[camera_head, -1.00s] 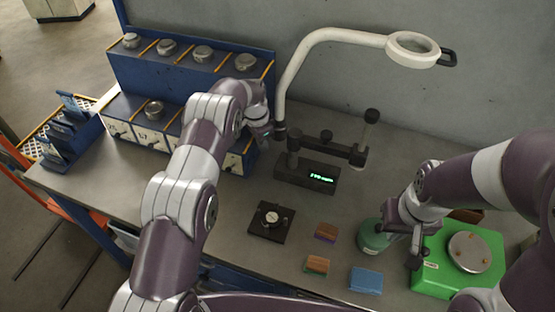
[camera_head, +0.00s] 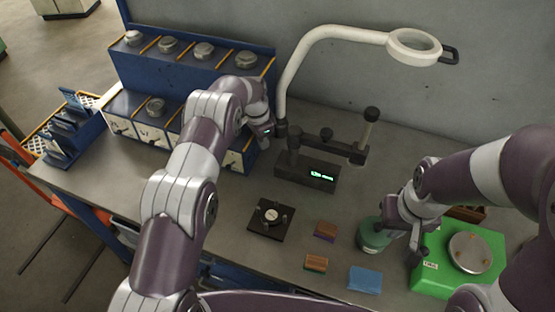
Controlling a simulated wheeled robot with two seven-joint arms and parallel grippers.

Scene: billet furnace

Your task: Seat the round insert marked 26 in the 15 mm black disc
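A black square plate (camera_head: 260,231) lies on the bench with a small pale round piece (camera_head: 270,214) at its middle and small knobs around it. I cannot read any number on it, nor make out which part is the 15 mm black disc or the insert marked 26. My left gripper (camera_head: 267,134) is beside the right end of the blue cabinet, near the lamp's post; its fingers are too small to read. My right gripper (camera_head: 398,240) points down beside a dark green round container (camera_head: 372,238); its fingers are partly hidden.
The blue cabinet (camera_head: 240,52) carries round metal pieces (camera_head: 245,60) and marked drawers (camera_head: 152,134). A gauge with a lit display (camera_head: 322,176) stands behind the plate. Brown-topped blocks (camera_head: 325,230), a blue block (camera_head: 365,280) and a green scale (camera_head: 432,281) lie at the right. A magnifier lamp (camera_head: 413,42) overhangs.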

